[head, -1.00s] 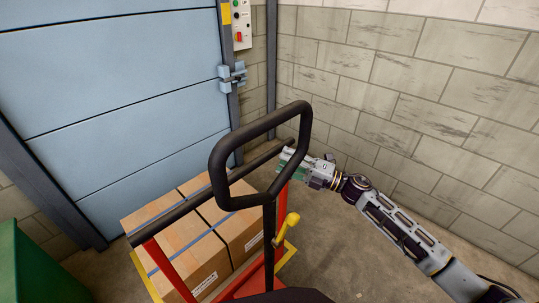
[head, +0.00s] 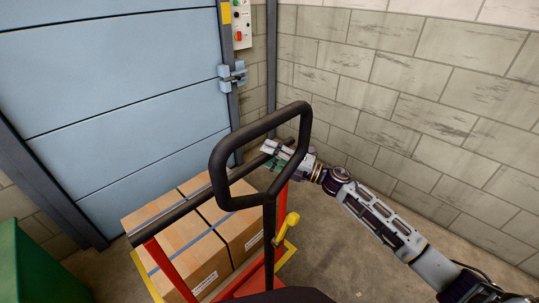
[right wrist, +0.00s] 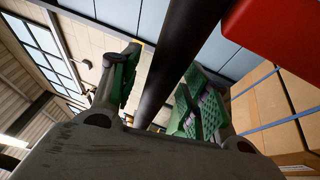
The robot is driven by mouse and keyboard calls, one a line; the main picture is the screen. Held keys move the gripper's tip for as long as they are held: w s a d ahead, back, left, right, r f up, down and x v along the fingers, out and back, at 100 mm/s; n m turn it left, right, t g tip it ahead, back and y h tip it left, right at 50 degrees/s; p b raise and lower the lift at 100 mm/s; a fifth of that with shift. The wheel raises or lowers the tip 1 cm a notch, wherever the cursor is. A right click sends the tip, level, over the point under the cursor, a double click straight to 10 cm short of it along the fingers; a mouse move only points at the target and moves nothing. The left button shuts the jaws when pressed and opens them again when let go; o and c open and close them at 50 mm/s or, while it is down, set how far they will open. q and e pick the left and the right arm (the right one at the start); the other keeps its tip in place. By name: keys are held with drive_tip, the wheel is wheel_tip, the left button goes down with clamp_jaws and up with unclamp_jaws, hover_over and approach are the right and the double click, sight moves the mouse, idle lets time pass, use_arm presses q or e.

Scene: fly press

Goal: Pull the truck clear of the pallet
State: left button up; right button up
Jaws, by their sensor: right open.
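The truck has a black loop handle (head: 216,160), a red frame (head: 160,256) and a black crossbar (head: 176,213). A yellow lever (head: 289,224) sits right of the handle stem. My right gripper (head: 278,153) is open at the far right end of the crossbar. In the right wrist view the crossbar (right wrist: 172,75) runs between the green-padded fingers of my right gripper (right wrist: 160,95), with gaps visible; contact cannot be told. My left gripper is not in view.
A blue panelled door (head: 110,90) stands behind the boxes, with a latch (head: 232,76) and a control box (head: 242,25) at its right. A block wall (head: 420,110) closes the right side. A green object (head: 30,265) stands lower left. Floor (head: 345,265) is clear at right.

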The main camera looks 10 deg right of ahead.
drive_tip(key=shift+c, duration=0.4)
clamp_jaws()
